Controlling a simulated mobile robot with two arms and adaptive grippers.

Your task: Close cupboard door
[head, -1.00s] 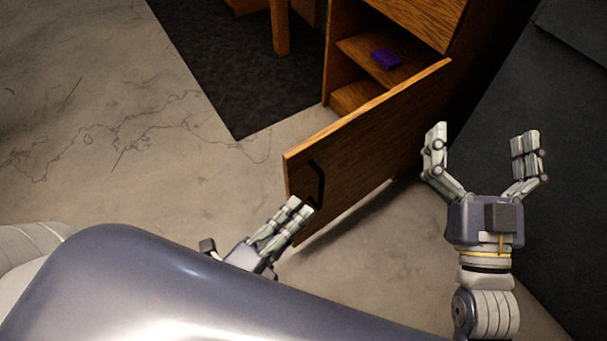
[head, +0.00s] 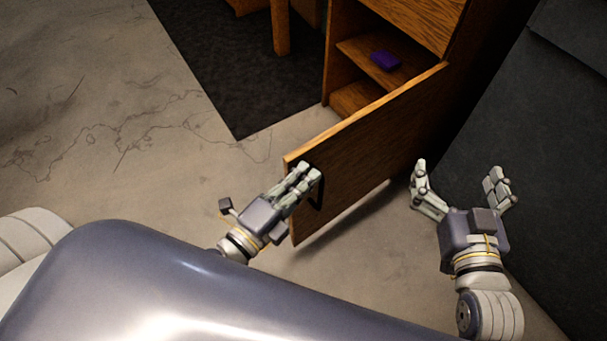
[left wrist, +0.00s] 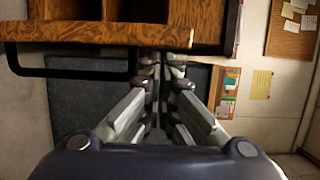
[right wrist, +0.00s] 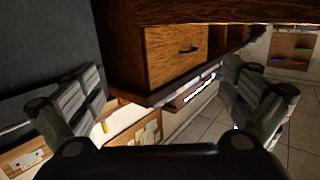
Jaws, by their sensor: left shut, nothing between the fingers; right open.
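The wooden cupboard door (head: 365,140) stands wide open, swung out from the cupboard (head: 395,25). My left gripper (head: 308,176) is shut and empty at the door's free end, over its black handle (head: 319,195). In the left wrist view the fingertips (left wrist: 161,62) overlap the end of the door's edge (left wrist: 90,30), with the handle (left wrist: 70,73) to their left; I cannot tell if they touch. My right gripper (head: 458,175) is open and empty, to the right of the door and apart from it. It also shows open in the right wrist view (right wrist: 165,95).
A purple box (head: 385,60) lies on a shelf inside the cupboard. A dark grey surface (head: 555,150) lies to the right of my right gripper.

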